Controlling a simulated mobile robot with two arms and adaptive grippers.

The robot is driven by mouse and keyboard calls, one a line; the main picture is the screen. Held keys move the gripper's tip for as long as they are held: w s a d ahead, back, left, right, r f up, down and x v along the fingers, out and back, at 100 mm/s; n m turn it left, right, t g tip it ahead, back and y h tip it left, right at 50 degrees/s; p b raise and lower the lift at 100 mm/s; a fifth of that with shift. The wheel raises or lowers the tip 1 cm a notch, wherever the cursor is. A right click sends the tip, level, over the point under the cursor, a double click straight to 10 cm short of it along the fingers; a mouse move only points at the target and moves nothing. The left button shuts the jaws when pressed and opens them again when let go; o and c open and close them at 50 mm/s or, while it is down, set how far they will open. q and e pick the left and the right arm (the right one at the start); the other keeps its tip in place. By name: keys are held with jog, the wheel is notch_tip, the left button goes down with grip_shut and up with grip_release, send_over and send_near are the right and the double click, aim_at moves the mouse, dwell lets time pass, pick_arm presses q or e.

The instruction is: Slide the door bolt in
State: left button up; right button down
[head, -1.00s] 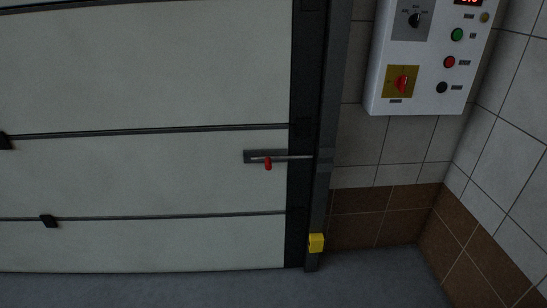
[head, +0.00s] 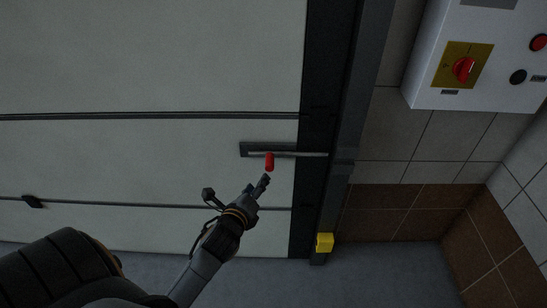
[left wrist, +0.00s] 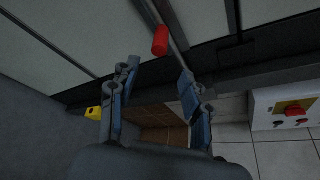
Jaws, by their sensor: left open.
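The door bolt (head: 308,154) is a thin metal rod on a dark plate on the pale sectional door. Its rod reaches right across the dark door edge to the frame post. Its red handle (head: 269,162) hangs down from the rod. In the left wrist view the red handle (left wrist: 160,40) is beyond the fingertips, near the top. My left gripper (head: 262,186) is open and empty, just below and slightly left of the handle. Its two spread fingers (left wrist: 158,84) show in the left wrist view, apart from the handle. My right gripper is not in view.
A white control box (head: 480,60) with a red rotary switch hangs on the tiled wall to the right. A yellow block (head: 324,242) sits low on the frame post. Grey floor (head: 385,265) is clear in front.

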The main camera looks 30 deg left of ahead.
aim_at(268, 168)
pick_arm(q)
jog(key=x, duration=1.1)
jog(key=shift+w+a, duration=0.1)
jog(key=shift+w, duration=0.25)
jog(key=shift+w+a+f, duration=0.15)
jog(key=shift+w+f, duration=0.05)
jog(key=shift+w, duration=0.3)
jog(key=shift+c, duration=0.4)
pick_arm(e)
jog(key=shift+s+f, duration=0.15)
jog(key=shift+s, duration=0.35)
pick_arm(q)
grip_shut()
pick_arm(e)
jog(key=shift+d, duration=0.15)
